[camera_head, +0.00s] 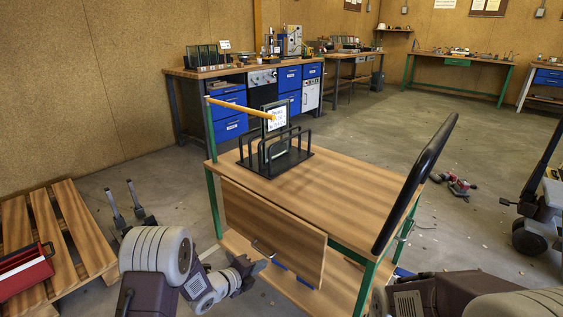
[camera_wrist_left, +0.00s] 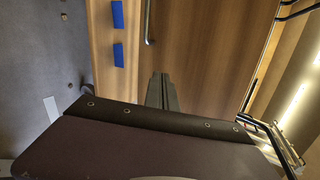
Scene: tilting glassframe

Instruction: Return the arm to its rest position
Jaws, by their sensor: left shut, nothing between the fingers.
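My left arm comes in at the lower left of the head view. Its gripper (camera_head: 252,264) is beside the near side of the wooden table (camera_head: 345,188), low in front of the hanging wooden panel (camera_head: 270,232). In the left wrist view the two dark fingers (camera_wrist_left: 161,92) are together with nothing between them, in front of a wooden surface (camera_wrist_left: 195,50). My right arm shows only in part at the lower right of the head view; its gripper is not visible.
A black rack (camera_head: 275,158) holding an upright framed sheet (camera_head: 276,118) stands on the table. An orange bar (camera_head: 240,107) reaches across to the frame from a post. A black handle (camera_head: 415,182) rises at the table's right end. A wooden pallet (camera_head: 68,232) with a red toolbox (camera_head: 25,270) lies left.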

